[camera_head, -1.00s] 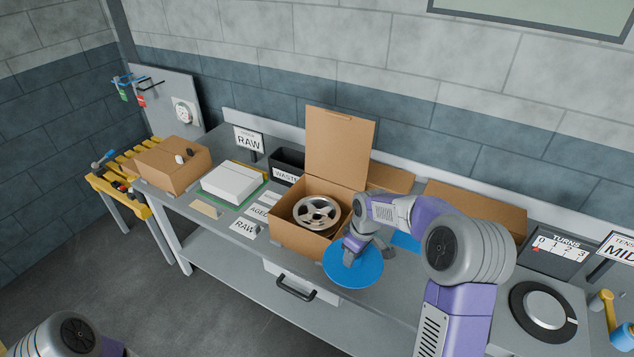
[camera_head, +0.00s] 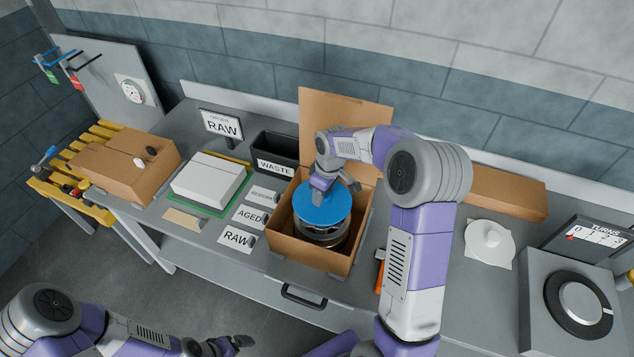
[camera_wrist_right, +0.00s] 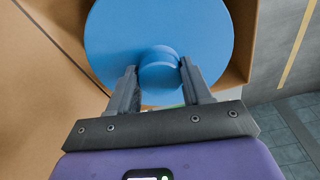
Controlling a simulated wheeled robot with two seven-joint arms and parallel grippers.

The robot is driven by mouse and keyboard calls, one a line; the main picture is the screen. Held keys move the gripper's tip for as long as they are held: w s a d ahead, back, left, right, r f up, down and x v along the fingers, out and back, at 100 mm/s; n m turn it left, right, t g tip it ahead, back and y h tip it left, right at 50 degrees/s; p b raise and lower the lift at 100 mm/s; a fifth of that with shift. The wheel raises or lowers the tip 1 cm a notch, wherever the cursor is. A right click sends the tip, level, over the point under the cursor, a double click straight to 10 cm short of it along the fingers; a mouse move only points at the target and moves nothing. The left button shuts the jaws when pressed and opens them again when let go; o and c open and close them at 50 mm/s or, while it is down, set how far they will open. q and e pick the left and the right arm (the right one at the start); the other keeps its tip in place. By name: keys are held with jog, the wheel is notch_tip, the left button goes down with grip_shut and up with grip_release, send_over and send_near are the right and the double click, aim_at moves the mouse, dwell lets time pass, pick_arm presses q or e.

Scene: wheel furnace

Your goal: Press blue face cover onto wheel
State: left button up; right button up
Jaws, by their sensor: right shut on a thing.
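The blue face cover (camera_head: 318,212) is a flat disc with a round knob. It sits over the silver wheel (camera_head: 320,238) inside the open cardboard box (camera_head: 283,250); whether it is fully seated on the wheel I cannot tell. My right gripper (camera_head: 335,190) is above the cover and shut on its knob. In the right wrist view the cover (camera_wrist_right: 130,30) fills the top, and the fingers of the right gripper (camera_wrist_right: 159,75) flank the knob. My left gripper (camera_head: 232,344) is low at the front, away from the box; its jaw opening is unclear.
The box's raised lid flap (camera_head: 315,120) stands behind. A black waste bin (camera_head: 277,150) and label plates are to its left, with a white box (camera_head: 208,183) and a closed carton (camera_head: 125,165) farther left. A turns dial (camera_head: 580,303) is at the right.

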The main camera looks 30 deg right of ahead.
aim_at(323, 207)
jog(key=shift+s+f, duration=0.1)
jog(key=shift+s, duration=0.1)
jog(key=shift+f+b, duration=1.75)
jog(key=shift+f, duration=0.6)
jog(key=shift+f+b, duration=0.35)
jog(key=shift+f, duration=0.15)
jog(key=shift+f+b, duration=0.4)
jog(key=shift+f, duration=0.25)
jog(key=o, duration=1)
jog(key=shift+r+p, duration=2.25)
jog(key=shift+r, duration=0.85)
